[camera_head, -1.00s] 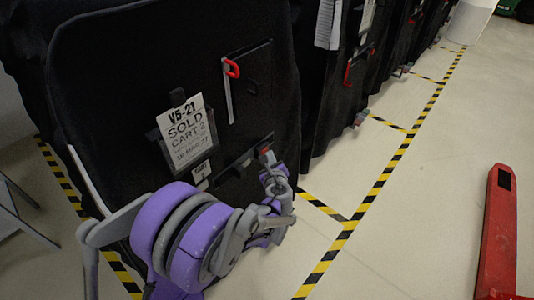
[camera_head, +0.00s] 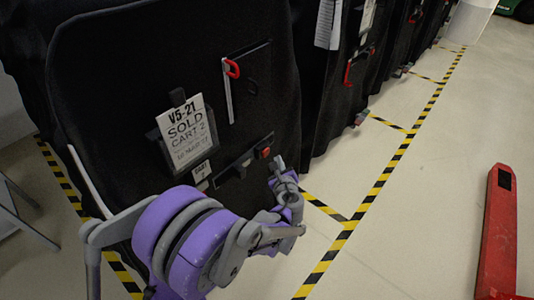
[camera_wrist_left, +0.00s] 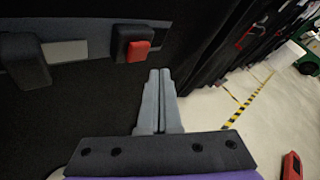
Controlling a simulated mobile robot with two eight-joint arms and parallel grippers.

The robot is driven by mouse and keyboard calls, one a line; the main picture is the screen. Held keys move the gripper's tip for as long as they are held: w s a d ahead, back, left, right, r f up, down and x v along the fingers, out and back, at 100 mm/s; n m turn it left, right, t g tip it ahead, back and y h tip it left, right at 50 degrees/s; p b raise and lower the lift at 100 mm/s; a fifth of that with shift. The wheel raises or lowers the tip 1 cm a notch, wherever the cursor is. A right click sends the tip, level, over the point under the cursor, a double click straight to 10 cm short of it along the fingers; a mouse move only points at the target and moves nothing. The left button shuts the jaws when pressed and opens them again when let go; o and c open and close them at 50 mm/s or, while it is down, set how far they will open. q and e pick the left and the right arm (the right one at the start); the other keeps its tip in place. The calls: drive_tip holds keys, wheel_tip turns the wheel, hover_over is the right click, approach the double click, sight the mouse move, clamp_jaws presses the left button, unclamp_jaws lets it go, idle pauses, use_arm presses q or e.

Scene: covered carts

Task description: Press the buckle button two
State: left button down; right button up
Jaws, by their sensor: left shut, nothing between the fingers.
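The buckle with its red button (camera_head: 265,152) sits at the right end of a strap low on the black covered cart (camera_head: 110,110). In the left wrist view the red button (camera_wrist_left: 138,50) shows at the top, in its black housing. My left gripper (camera_head: 279,162) is just right of the button and slightly lower, apart from it. In the left wrist view my left gripper's two grey fingers (camera_wrist_left: 158,85) are together with nothing between them, below and right of the button. My right gripper is not in view.
More covered carts stand behind. Yellow-black tape (camera_head: 375,190) marks the floor. A red object (camera_head: 495,230) stands at right, with open floor between.

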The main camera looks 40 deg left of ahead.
use_arm(q)
drive_tip(key=shift+s+d, duration=0.15)
drive_tip(key=shift+d, duration=1.55)
